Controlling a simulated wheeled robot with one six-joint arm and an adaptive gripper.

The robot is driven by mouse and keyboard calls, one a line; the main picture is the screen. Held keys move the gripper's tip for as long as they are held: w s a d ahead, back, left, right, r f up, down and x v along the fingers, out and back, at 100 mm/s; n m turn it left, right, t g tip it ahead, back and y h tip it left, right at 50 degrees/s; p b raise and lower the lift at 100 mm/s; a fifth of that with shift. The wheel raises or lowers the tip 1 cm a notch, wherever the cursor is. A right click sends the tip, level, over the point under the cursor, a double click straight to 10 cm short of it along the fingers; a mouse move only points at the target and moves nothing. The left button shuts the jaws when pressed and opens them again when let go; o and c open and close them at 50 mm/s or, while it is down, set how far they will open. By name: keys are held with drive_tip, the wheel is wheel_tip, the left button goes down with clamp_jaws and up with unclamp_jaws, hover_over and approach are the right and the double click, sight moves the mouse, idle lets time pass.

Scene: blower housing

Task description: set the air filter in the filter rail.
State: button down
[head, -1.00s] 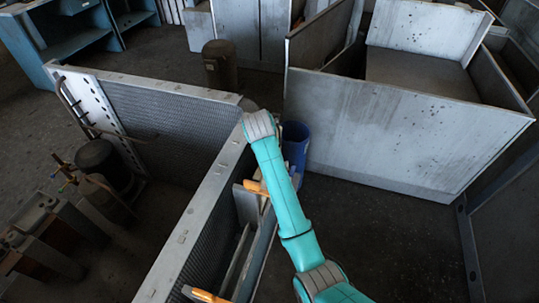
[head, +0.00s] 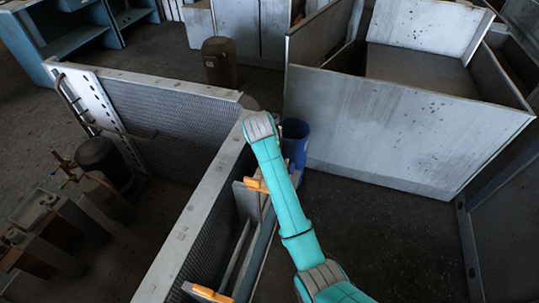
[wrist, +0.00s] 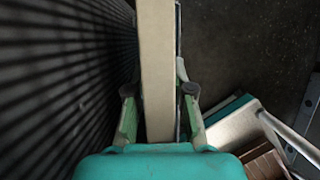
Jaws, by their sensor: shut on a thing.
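My gripper (wrist: 158,105) shows in the wrist view, its two green fingers on either side of a beige slab. The slab looks like the air filter (wrist: 157,60), seen edge-on, and the fingers are shut on it. A ribbed dark panel stands close on its left, and a thin metal strip runs along its right side. In the head view my teal arm hides the gripper and the filter. A grey frame with long bars (head: 238,262), perhaps the filter rail, stands beside the housing wall. Whether the filter sits in the rail cannot be told.
The housing wall (head: 190,228) runs diagonally left of my arm. Orange blocks (head: 212,293) stick out near the grey frame. A blue bin (head: 295,140) stands behind my arm. A large metal box (head: 390,130) is at the right, with dark floor (head: 390,235) in front.

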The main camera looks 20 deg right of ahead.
drive_tip(key=shift+f, duration=0.35)
idle(0.4)
drive_tip(key=shift+c, duration=2.3)
unclamp_jaws()
drive_tip(key=shift+v, duration=4.3)
drive_tip(key=shift+w, duration=0.1)
